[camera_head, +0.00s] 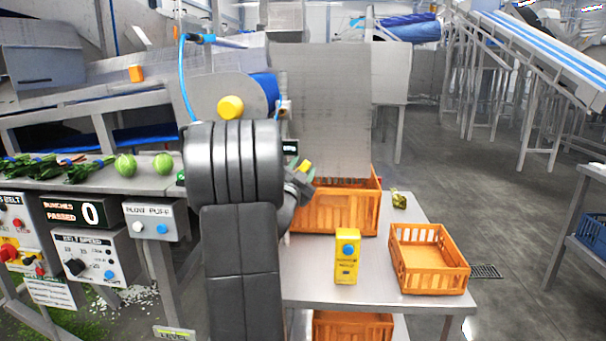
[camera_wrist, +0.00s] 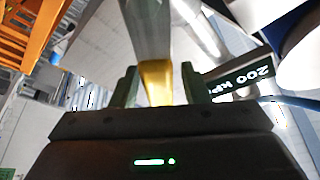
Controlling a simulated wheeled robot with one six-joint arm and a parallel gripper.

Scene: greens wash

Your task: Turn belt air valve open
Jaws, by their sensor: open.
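The valve shows as a yellow lever (camera_wrist: 156,82) in the wrist view, standing between the two fingers of my gripper (camera_wrist: 160,88). Dark gaps show on both sides of it, so the fingers look apart from it. A grey metal part rises above the lever. In the head view my gripper (camera_head: 300,188) is mostly hidden behind my own arm, with a small yellow piece (camera_head: 305,166) at its tip. A dark gauge display (camera_wrist: 240,80) reading 200 with a pressure unit is right of the fingers in the wrist view. The valve's body is hidden.
An orange crate (camera_head: 335,212) stands close behind my gripper. A yellow button box (camera_head: 347,257) and a shallow orange crate (camera_head: 430,277) stand on the steel table (camera_head: 310,285). A blue hose (camera_head: 184,80) hangs at upper left. Control boxes (camera_head: 95,258) line the left.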

